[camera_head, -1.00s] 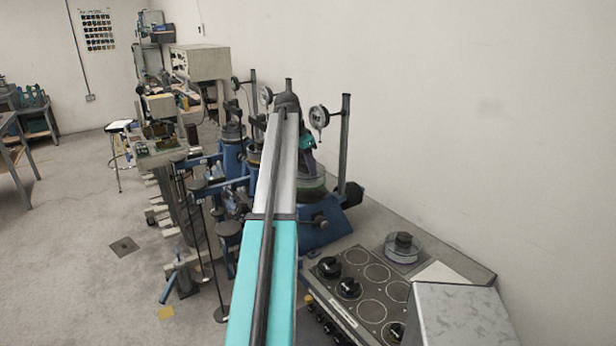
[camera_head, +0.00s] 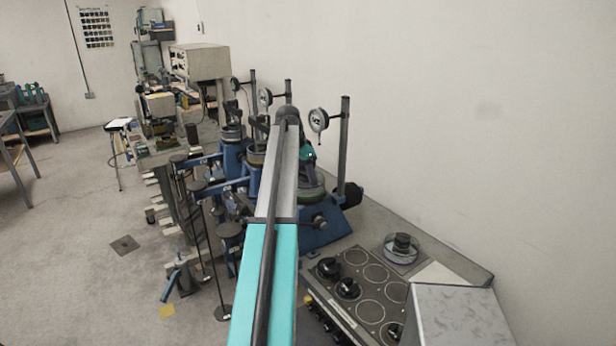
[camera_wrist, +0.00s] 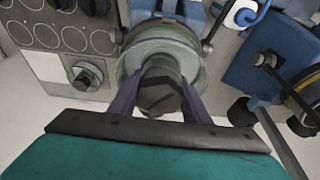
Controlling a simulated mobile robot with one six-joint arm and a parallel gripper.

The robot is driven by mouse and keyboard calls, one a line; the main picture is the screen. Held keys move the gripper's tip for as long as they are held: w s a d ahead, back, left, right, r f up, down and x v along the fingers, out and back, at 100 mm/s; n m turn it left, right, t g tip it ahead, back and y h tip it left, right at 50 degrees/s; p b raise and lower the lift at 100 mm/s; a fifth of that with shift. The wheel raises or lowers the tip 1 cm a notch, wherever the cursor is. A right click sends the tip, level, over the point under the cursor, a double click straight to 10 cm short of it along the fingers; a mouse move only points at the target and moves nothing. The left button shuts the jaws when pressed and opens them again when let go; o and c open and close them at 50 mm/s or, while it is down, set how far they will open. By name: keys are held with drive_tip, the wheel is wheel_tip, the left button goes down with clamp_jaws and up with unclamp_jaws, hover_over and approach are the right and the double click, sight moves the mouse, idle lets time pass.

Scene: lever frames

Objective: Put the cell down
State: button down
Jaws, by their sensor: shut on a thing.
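The cell in my grip is a dark cylinder with a faceted top (camera_wrist: 160,92). My gripper (camera_wrist: 160,108) is shut on it, one dark finger on each side. Below the cell in the wrist view is a round pale dish with a greenish ring (camera_wrist: 160,45), on a blue lever frame. The cell overlaps the dish's middle; I cannot tell whether they touch. In the head view my arm hides most of the grip, above the nearest blue lever frame (camera_head: 322,232).
A clear round dish with a dark knob (camera_head: 402,247) stands on the bench by a panel with black knobs (camera_head: 360,290). A dial gauge on a post (camera_head: 318,121) stands close behind my gripper. More lever frames stand to the left. A grey box (camera_head: 455,320) is at front right.

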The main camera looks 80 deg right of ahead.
drive_tip(key=shift+f, duration=0.15)
idle(0.3)
drive_tip(key=c, duration=1)
unclamp_jaws()
drive_tip(key=shift+r, duration=0.2)
drive_tip(key=shift+b+v, duration=1.65)
drive_tip(key=shift+v, duration=4.3)
drive_tip(key=shift+f, duration=0.1)
drive_tip(key=shift+w, duration=0.1)
